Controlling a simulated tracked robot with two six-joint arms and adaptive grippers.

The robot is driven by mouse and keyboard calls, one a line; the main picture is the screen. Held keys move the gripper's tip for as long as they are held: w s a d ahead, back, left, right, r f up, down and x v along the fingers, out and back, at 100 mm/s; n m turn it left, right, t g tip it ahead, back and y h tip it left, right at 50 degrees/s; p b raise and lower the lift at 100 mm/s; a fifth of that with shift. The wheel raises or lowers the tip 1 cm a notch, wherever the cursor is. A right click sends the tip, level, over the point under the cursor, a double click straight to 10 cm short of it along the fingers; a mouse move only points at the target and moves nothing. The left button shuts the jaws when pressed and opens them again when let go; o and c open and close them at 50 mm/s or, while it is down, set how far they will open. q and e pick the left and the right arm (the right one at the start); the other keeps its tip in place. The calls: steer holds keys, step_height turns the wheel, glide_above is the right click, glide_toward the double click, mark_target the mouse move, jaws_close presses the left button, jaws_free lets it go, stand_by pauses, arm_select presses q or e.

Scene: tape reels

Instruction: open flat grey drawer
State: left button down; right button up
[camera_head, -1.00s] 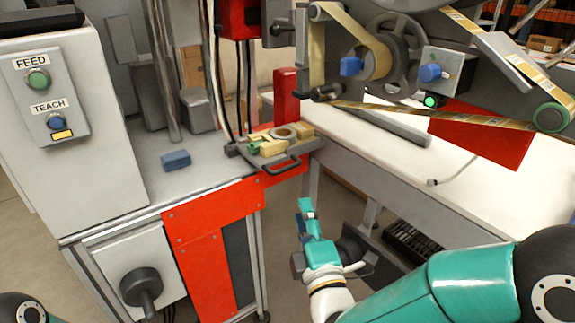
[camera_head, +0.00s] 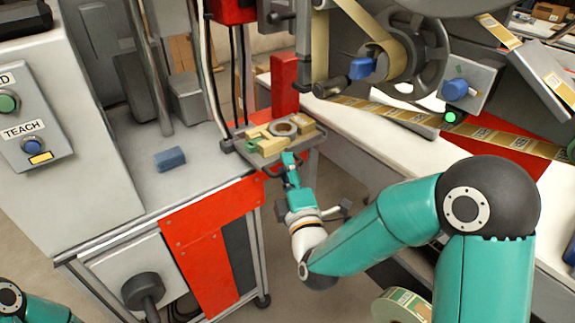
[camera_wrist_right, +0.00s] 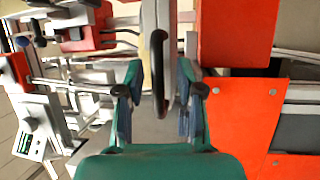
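The flat grey drawer (camera_head: 311,140) is a shallow grey tray at the bench's back right corner, with yellowish blocks and a grey ring on it. Its dark bar handle (camera_head: 267,171) is on the near side, partly hidden by my right gripper (camera_head: 290,159). In the right wrist view the handle (camera_wrist_right: 158,72) stands between the two fingers of my right gripper (camera_wrist_right: 157,105), with a gap on each side. The gripper is open. Of my left arm only a teal piece shows at the bottom left; its gripper is out of view.
A red post (camera_head: 284,84) stands just behind the drawer. A blue block (camera_head: 170,159) lies on the grey bench. A white table (camera_head: 372,140) extends to the right, under a reel machine (camera_head: 405,55). A tape roll (camera_head: 402,306) shows at the bottom.

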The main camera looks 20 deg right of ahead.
jaws_close()
arm_select(q)
steer(key=shift+a, duration=0.1)
arm_select(e)
steer(key=shift+d, duration=0.15)
